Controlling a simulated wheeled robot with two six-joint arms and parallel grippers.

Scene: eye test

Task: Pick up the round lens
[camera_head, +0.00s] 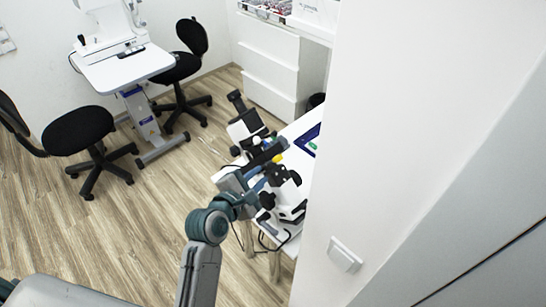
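I cannot make out a round lens in the head view. A dark blue tray or mat (305,136) lies on the white table, partly cut off by the wall on the right, with a small green item (313,146) on it too small to identify. My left arm reaches up from the bottom to the table. My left gripper (276,162) is at the table's left side, left of and below the blue tray, among dark instruments. Its fingers blend with them, so I cannot tell whether it is open. My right gripper is not in view.
Black and white eye instruments (246,125) crowd the table (296,131). A white wall (400,140) with a switch (344,256) blocks the right side. Black chairs (78,130), a white instrument stand (122,68) and white drawers (268,62) stand behind.

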